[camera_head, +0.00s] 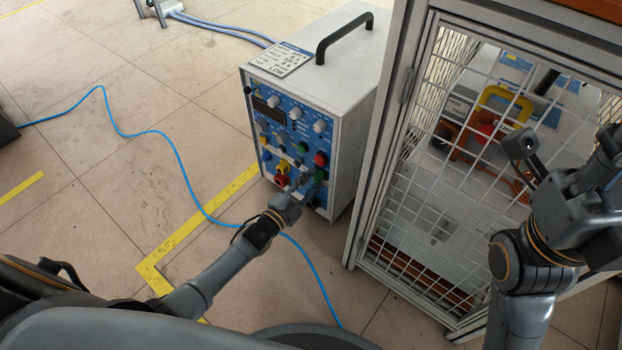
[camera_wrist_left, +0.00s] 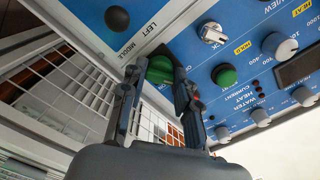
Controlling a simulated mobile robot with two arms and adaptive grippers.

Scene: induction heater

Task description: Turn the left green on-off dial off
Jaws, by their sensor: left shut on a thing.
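The heater box (camera_head: 350,130) stands on the floor with a blue control panel facing front left. My left gripper (camera_head: 305,180) reaches the lower right of this panel. The dial's exact turn cannot be made out. My right arm's hand (camera_head: 608,150) is at the right edge, in front of the cage, and its fingers are not clear.
A second green knob (camera_wrist_left: 224,75) and a black knob (camera_wrist_left: 117,18) sit near the held dial. A red emergency button (camera_head: 281,180) is left of my gripper. A mesh-doored cage (camera_head: 430,230) stands close right of the box. A blue cable (camera_head: 190,185) crosses the floor.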

